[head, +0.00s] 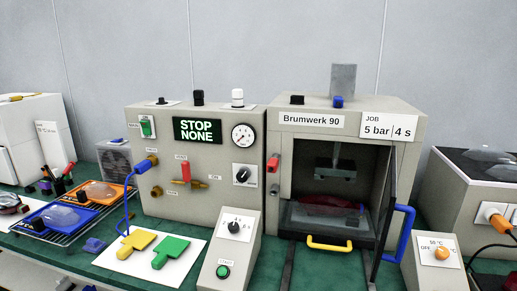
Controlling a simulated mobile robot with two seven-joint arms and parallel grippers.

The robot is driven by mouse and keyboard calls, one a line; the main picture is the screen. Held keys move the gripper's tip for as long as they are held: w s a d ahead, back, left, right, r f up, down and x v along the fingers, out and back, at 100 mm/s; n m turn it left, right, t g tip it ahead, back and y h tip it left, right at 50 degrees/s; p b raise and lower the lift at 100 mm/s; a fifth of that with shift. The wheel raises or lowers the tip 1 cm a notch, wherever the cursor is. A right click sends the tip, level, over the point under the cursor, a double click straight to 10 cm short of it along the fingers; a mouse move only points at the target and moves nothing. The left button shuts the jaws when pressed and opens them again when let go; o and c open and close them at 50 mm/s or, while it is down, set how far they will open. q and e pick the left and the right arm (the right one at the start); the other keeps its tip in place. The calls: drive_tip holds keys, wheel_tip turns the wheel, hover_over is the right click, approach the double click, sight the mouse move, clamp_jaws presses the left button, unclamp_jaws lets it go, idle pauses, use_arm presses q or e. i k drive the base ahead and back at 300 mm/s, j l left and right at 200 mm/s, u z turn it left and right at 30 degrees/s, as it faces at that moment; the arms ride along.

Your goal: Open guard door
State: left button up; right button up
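The guard door (386,222) is on the front of the press labelled Brumwerk 90 (311,119). It is a dark-framed panel, seen nearly edge-on at the right side of the press opening, and stands swung outward. Its blue handle (404,231) sticks out on the right. The chamber behind is exposed, with a dark press head (335,170) above and a dark red part (325,200) low inside. A yellow handle (330,243) is at the front below the opening. Neither of my grippers is in view.
A control box with a STOP NONE display (197,130) and a red valve lever (186,173) stands left. A small START box (229,250) is in front. Yellow (137,240) and green (171,250) paddles lie on white card. A dial box (433,255) stands right of the door.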

sight(389, 205)
drive_tip(key=k+l+z, duration=0.2)
drive_tip(key=l, duration=0.2)
drive_tip(key=l+z, duration=0.25)
drive_tip(key=l, duration=0.15)
drive_tip(key=u, duration=1.55)
drive_tip(key=z, duration=1.55)
